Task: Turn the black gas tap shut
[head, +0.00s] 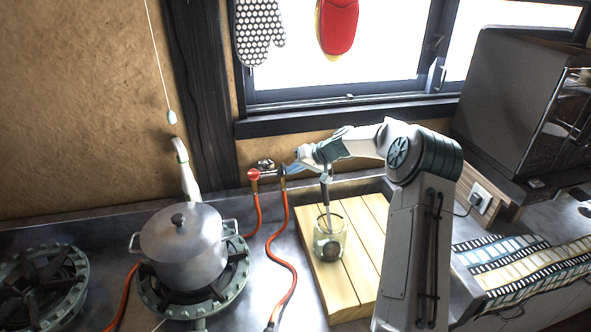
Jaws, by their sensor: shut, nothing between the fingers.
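The gas pipe fitting (266,164) sits low on the clay wall behind the counter. It has a red tap (254,174) on its left and a dark tap end, seemingly the black tap (282,173), on its right. An orange hose hangs below each. My gripper (289,168) reaches in from the right, with its shut, empty fingertips at or right beside the black tap. I cannot tell whether they touch it. The tap's handle is small and partly hidden by the fingers, so its angle is unclear.
A lidded pot (184,250) stands on a burner at left. A wooden board (362,226) holds a glass jar (329,244) with a utensil, under my arm. A dark oven (520,100) stands at right. Orange hoses (281,252) cross the counter.

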